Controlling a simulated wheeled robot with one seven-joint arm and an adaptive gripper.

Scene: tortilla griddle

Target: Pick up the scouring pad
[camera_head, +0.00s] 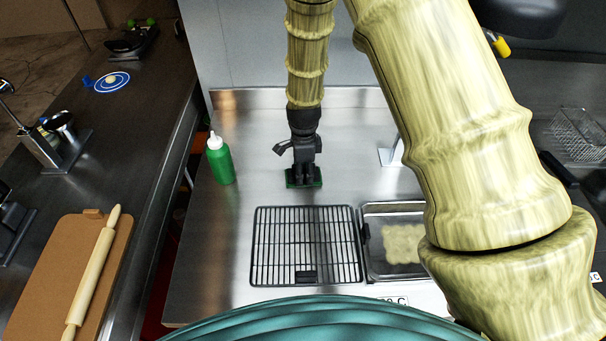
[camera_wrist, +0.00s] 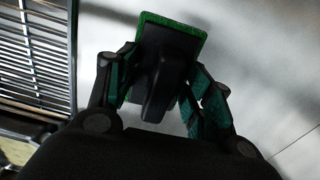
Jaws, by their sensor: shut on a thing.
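The scouring pad is a flat green pad (camera_head: 303,178) with a black handle on top. In the head view it is at or just above the steel counter, behind the wire rack; a gap beneath it cannot be made out. My gripper (camera_head: 304,165) points down over it and is shut on it. In the wrist view the green pad (camera_wrist: 197,37) shows behind the black handle (camera_wrist: 165,85), which lies between the two fingers of my gripper (camera_wrist: 160,85). The fingers cover part of the pad's sides.
A green squeeze bottle (camera_head: 220,160) stands to the left. The wire rack (camera_head: 305,245) and a steel tray (camera_head: 395,212) with pale food lie in front. A rolling pin (camera_head: 92,270) rests on a brown board at left. The steel counter (camera_head: 255,180) around the pad is clear.

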